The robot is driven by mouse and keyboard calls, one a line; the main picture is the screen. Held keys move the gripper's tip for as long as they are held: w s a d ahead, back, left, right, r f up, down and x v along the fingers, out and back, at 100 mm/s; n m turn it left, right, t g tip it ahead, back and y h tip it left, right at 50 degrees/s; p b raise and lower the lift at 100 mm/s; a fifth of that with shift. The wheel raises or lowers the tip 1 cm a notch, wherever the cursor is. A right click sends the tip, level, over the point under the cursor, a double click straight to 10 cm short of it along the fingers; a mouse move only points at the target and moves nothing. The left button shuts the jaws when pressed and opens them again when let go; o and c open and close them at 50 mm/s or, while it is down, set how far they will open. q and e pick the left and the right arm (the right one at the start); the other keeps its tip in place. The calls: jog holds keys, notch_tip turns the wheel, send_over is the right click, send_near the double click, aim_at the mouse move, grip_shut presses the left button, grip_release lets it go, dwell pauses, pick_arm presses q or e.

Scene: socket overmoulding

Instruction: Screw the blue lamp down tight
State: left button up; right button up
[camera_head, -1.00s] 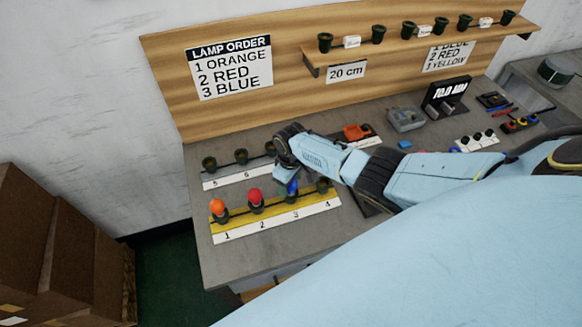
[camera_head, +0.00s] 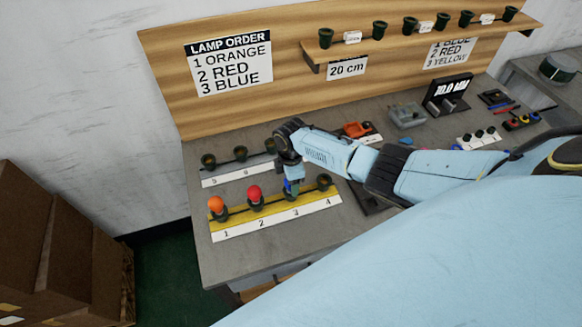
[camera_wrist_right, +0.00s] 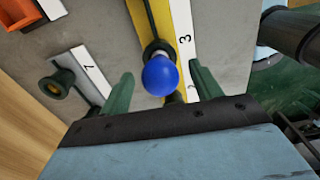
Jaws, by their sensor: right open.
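The blue lamp (camera_wrist_right: 160,75) stands in a socket at position 3 on the yellow strip (camera_wrist_right: 148,22) in the right wrist view. In the head view only a sliver of the blue lamp (camera_head: 287,186) shows beside a finger. My right gripper (camera_wrist_right: 161,70) is open, with one green finger on each side of the lamp and a visible gap to each. In the head view my right gripper (camera_head: 292,183) points down over position 3. How far the lamp is screwed in cannot be told. My left gripper is not in view.
An orange lamp (camera_head: 216,204) and a red lamp (camera_head: 254,193) stand at positions 1 and 2. An empty socket (camera_head: 324,182) is at 4. A second row of sockets (camera_head: 208,161) lies behind. The lamp order sign (camera_head: 232,66) hangs on the back board.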

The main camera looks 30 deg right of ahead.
jog(key=n, duration=0.3)
jog(key=shift+n+b, duration=0.3)
jog(key=shift+b, duration=0.05)
jog(key=n+b, duration=0.1)
jog(key=n, duration=0.2)
jog(key=shift+f, duration=0.1)
jog(key=n+b, duration=0.1)
jog(key=n, duration=0.4)
jog(key=shift+n+b, duration=0.3)
jog(key=shift+n, duration=0.1)
jog(key=shift+c, duration=0.2)
